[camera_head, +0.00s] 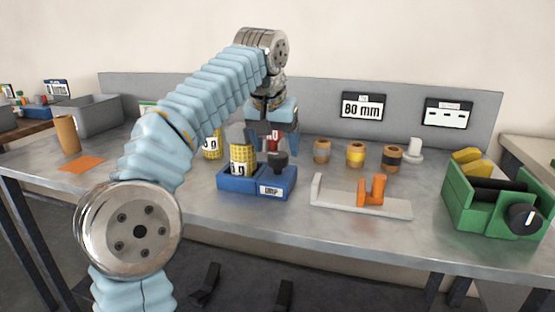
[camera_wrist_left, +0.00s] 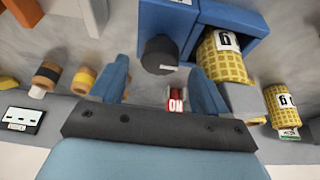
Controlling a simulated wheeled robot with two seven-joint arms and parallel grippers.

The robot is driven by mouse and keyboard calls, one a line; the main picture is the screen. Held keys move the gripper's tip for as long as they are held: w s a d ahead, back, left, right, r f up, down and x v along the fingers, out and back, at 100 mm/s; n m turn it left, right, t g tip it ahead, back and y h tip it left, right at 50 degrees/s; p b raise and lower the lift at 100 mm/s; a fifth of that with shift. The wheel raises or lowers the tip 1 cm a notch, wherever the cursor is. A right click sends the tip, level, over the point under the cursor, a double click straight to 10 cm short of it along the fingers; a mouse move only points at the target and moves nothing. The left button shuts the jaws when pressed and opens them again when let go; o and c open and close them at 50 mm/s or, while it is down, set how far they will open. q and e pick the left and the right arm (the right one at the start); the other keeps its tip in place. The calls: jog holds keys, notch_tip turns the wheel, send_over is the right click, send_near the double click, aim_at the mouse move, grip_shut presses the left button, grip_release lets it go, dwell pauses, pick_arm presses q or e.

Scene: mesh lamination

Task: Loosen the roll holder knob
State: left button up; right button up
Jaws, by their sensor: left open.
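The blue roll holder (camera_head: 230,182) stands near the middle of the table. A yellow mesh roll (camera_head: 243,160) sits in its left part. A dark round knob (camera_head: 279,162) stands on its right part, beside the roll. In the left wrist view, the knob (camera_wrist_left: 160,55) appears between and just beyond the finger tips, and the roll (camera_wrist_left: 222,65) lies to its right. My left gripper (camera_head: 279,143) is open and empty, pointing down over the knob; it also shows in the left wrist view (camera_wrist_left: 162,75). I see no clear contact. My right gripper is not in view.
A second mesh roll (camera_head: 212,145) and a small red item (camera_wrist_left: 176,100) stand behind the holder. Several tape rolls (camera_head: 355,153) stand to the right. A white rail with an orange block (camera_head: 372,190) and a green machine (camera_head: 480,210) are further right.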

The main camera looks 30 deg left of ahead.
pick_arm(q)
jog(key=shift+x, duration=1.3)
jog(key=c, duration=1)
jog(key=shift+c, duration=0.2)
